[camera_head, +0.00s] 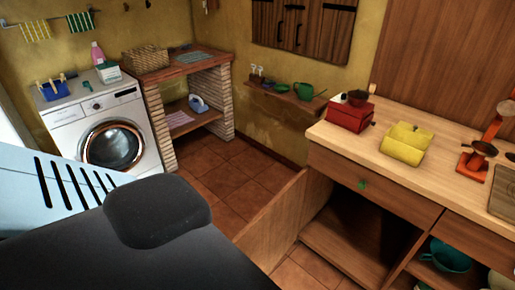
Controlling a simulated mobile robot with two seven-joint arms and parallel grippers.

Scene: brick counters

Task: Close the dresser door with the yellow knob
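A wooden dresser (374,203) with a light top stands at the right. A wooden door panel (272,219) stands swung open at its left end, sticking out toward me. The dark compartment (362,237) behind it shows open. No yellow knob is visible; I cannot tell from this view what is on the door's other face. A drawer above the compartment is shut and has a green knob (362,184). Neither of my grippers is in view; parts of my own body fill the lower left and cover the door's lower left end.
The dresser top holds a red box (350,115), a yellow box (407,144) and a red scale (475,167). A teal pot (450,257) sits in an open shelf at the lower right. Tiled floor (228,180) is clear between the door and the washing machine (104,131).

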